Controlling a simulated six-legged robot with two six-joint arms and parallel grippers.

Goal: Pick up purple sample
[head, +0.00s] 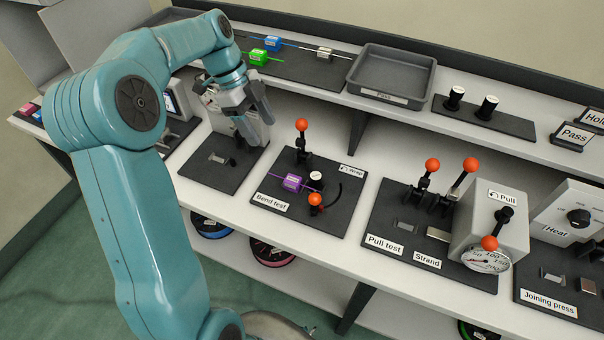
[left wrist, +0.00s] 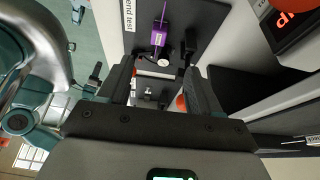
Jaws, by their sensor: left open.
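The purple sample (head: 291,182), a small block with a pale label and a thin purple strand, sits on the dark bend test plate (head: 333,215). It lies beside a black knob with a white top and an orange-tipped lever. My left gripper (head: 260,128) is open and empty, above and to the left of the sample, apart from it. In the left wrist view the sample (left wrist: 158,38) shows beyond the gap between the open fingers (left wrist: 158,82). My right gripper is in neither view.
Orange-tipped levers (head: 302,125) (head: 432,165) stand up from the bend test and pull test plates. Green and blue samples (head: 258,57) (head: 273,43) lie on the upper shelf, left of a grey tray (head: 385,75). The pull gauge box (head: 490,222) stands to the right.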

